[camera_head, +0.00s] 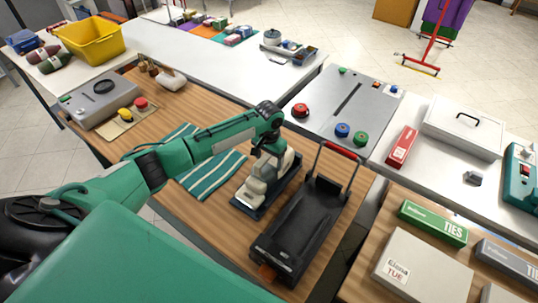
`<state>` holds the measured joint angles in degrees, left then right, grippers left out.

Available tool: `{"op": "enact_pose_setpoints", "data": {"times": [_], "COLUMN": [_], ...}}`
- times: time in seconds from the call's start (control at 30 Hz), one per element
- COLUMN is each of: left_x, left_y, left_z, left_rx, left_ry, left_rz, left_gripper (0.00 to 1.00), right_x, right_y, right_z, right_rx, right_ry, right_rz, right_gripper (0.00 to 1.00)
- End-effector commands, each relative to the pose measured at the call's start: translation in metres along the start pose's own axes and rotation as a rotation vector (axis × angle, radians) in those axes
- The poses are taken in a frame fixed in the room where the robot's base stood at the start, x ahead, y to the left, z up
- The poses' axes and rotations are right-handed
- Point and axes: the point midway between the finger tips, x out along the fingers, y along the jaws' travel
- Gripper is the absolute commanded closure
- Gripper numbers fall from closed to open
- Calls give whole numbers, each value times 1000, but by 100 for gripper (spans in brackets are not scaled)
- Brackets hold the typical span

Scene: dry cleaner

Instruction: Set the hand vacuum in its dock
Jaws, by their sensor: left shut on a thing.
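My left arm comes in from the left and its gripper (268,158) points down, shut on the cream-coloured hand vacuum (256,186). The vacuum is right over a dark, narrow base (285,186), which looks like the dock, on the wooden table. The vacuum covers much of this base, and I cannot tell whether it rests in it or is held just above. The gripper and arm hide the vacuum's upper part. My right gripper is not in view.
A black trolley-like tray (305,219) with a red handle (340,151) stands close right of the base. A teal striped cloth (213,174) lies left. A grey panel with knobs (347,106) is behind. A green ties box (433,223) is at right.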

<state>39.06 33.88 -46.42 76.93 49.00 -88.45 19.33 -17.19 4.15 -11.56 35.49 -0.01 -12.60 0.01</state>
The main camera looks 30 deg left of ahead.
Motion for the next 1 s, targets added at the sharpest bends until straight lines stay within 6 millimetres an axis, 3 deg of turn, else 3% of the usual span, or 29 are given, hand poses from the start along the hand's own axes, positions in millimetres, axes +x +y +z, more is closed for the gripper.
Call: {"op": "enact_pose_setpoints", "data": {"times": [1.0], "left_x": [14], "left_y": [0], "left_z": [-1], "left_rx": [-1], "left_ry": [2], "left_rz": [1], "left_gripper": [98], "right_x": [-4], "right_y": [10], "right_z": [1], "right_rx": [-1], "right_ry": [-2], "right_rz": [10], "right_gripper": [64]}}
